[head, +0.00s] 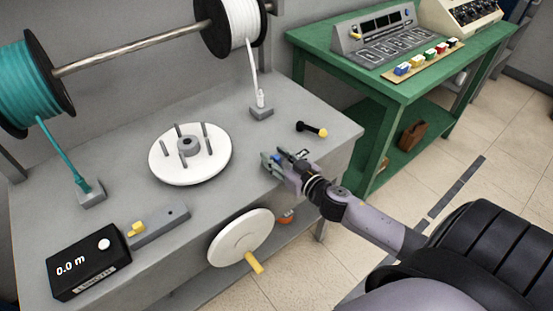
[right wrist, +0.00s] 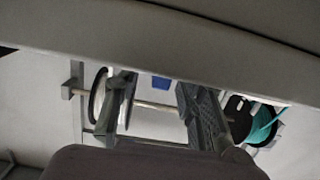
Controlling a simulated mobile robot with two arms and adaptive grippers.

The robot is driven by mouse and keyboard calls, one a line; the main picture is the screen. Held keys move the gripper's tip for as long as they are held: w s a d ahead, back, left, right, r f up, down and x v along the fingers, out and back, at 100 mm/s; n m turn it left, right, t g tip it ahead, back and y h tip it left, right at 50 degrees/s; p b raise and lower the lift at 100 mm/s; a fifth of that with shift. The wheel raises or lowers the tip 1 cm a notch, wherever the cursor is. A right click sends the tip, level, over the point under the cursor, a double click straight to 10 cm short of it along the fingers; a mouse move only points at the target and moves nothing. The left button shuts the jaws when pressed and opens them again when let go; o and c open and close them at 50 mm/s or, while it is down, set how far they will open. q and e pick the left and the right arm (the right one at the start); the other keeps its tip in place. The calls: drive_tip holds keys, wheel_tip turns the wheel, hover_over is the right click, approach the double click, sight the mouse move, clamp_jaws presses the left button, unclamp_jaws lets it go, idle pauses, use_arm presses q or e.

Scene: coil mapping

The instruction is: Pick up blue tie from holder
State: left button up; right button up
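My right gripper (head: 277,162) is over the front right part of the grey table, its fingers spread apart. A small blue piece (head: 276,158), possibly the blue tie, shows between its fingers. In the right wrist view the blue piece (right wrist: 160,83) lies between the two fingers (right wrist: 157,95), with a gap on each side; a grey band cuts off part of it. I cannot make out a holder around it. My left gripper is not in view.
The grey table (head: 110,130) carries a white disc with pegs (head: 215,165), a black meter (head: 85,268) and a black-and-yellow peg (head: 312,129). A white wheel (head: 235,240) is at the front edge. A green bench (head: 345,70) holds a row of coloured blocks (head: 425,58).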

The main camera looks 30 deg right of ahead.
clamp_jaws()
idle(0.4)
drive_tip(key=shift+r, duration=0.1)
